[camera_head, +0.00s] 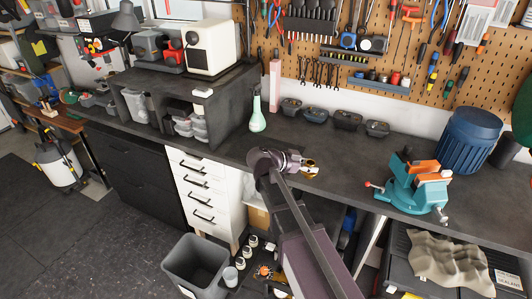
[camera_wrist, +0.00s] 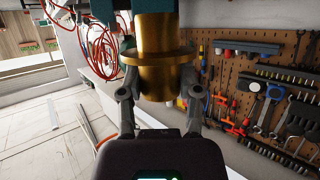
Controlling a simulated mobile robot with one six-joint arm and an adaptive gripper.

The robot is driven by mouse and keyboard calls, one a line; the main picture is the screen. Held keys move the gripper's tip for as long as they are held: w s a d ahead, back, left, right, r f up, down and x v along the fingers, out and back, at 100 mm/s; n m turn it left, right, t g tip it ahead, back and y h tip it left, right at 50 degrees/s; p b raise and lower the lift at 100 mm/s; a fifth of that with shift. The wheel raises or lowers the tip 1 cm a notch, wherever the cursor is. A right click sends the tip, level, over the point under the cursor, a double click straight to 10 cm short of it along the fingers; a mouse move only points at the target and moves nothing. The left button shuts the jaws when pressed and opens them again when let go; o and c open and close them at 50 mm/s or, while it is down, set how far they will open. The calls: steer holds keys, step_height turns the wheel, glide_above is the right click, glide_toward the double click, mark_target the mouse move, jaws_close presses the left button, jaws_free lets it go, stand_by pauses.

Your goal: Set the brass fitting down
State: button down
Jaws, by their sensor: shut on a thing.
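The brass fitting (camera_wrist: 158,68), a gold-coloured cylinder with a wide flange, is between the two fingers of my gripper (camera_wrist: 160,98) in the wrist view. The fingers are shut on it just below the flange. In the head view, my gripper (camera_head: 306,166) is over the front part of the dark workbench (camera_head: 335,158), with a small part of the brass fitting (camera_head: 311,163) showing at its tip. The fitting's height above the bench is hard to tell.
A blue-and-orange vise (camera_head: 415,185) stands to the right, near the front edge. A pale green bottle (camera_head: 257,115) and several small dark bins (camera_head: 316,114) stand behind. A blue ribbed bin (camera_head: 468,138) is at the far right. The bench between gripper and vise is clear.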

steer(key=shift+a, duration=0.15)
steer(key=w+a+f+n+t+y+b, duration=0.6)
steer(key=w+f+n+t+b, duration=0.1)
steer(key=w, duration=0.4)
step_height(320, 180, down, 2)
steer(key=shift+w+f+n+b, duration=0.1)
steer(key=shift+w+n+b, duration=0.35)
steer(key=shift+b, duration=0.65)
steer(key=w+a, duration=0.3)
steer(key=w+a+f+b, duration=0.1)
steer(key=w+a, duration=0.2)
steer(key=w, duration=0.1)
steer(key=w+a, duration=0.3)
steer(key=w, duration=0.1)
steer(key=shift+w+a+f, duration=0.1)
steer(key=shift+a+f, duration=0.05)
steer(key=shift+f, duration=0.05)
